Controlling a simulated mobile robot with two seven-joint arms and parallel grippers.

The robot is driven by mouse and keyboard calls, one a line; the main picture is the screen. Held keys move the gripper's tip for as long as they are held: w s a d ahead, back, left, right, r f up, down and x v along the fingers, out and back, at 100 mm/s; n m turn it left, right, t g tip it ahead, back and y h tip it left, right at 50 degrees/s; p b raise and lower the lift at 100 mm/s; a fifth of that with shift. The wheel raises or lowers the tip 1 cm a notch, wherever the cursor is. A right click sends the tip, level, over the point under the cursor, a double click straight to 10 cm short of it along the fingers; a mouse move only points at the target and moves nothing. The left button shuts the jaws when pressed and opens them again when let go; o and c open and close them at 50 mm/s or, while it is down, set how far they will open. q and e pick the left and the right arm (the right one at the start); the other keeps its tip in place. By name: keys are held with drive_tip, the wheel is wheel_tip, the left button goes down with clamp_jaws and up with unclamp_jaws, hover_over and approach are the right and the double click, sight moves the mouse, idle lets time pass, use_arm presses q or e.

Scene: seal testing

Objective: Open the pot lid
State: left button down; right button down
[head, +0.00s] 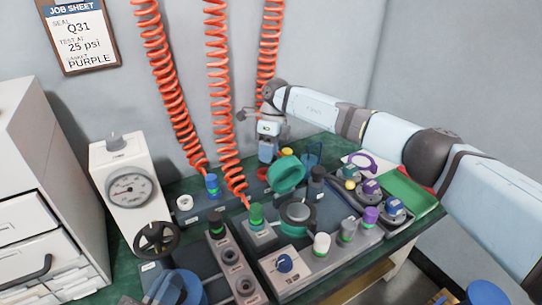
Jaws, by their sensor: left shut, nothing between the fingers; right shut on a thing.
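The pot (297,216) is a round dark vessel with a teal inside, set in the grey fixture at the middle of the bench. Its teal lid (288,176) is raised and tilted up behind the pot, apart from its mouth. My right gripper (267,156) reaches in from the right and points down just behind the lid. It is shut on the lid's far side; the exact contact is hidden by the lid.
A white gauge unit (128,190) with a black handwheel (156,239) stands at left. Orange coiled hoses (219,100) hang behind. Caps and knobs crowd the grey fixtures. A green tray (406,192) lies at right. My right arm spans the upper right.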

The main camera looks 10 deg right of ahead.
drive_tip(key=shift+w+d+f+g, duration=0.1)
drive_tip(key=shift+d+f+g, duration=0.25)
drive_tip(key=shift+f, duration=0.35)
drive_tip(key=c, duration=1)
unclamp_jaws()
drive_tip(key=shift+o, duration=1.2)
drive_tip(key=shift+w+d+f, duration=0.1)
drive_tip(key=shift+d, duration=0.05)
drive_tip(key=shift+r, duration=0.25)
